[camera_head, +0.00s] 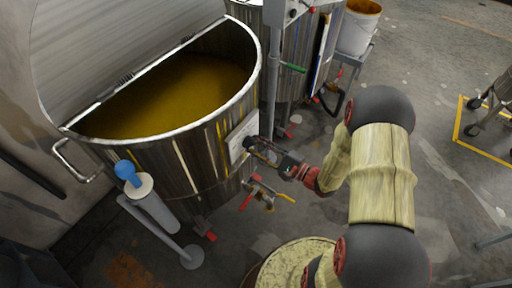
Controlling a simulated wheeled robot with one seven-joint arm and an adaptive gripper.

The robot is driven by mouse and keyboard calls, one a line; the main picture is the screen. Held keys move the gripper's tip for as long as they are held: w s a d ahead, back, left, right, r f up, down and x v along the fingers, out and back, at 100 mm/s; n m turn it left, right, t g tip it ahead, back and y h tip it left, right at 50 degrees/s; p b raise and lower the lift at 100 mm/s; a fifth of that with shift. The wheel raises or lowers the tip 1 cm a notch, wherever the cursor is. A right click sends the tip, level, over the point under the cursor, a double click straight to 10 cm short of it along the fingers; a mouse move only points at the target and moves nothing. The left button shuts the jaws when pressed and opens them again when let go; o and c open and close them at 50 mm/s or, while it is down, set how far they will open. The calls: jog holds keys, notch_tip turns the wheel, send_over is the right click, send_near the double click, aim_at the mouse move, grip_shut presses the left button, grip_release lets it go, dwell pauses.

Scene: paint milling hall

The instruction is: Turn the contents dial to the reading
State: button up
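A pale plate (240,137) is fixed to the outer wall of the large open steel vat (190,172). The contents dial is not clearly seen; the plate's lower right part is covered by my gripper (253,146). My arm reaches in from the right, and the gripper's dark fingertips are at the plate. I cannot tell whether they touch it. The fingers are too small and dark to tell whether they are open, shut or around something.
The vat holds yellow-brown liquid. Valves with red and yellow handles (266,194) stick out below the plate. A post with a blue knob (127,171) stands at left. A second vat with a green lever (293,67) and a white bucket (358,28) are behind. Floor at right is mostly clear.

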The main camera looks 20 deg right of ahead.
jog(key=shift+w, duration=0.1)
jog(key=shift+c, duration=0.8)
grip_shut()
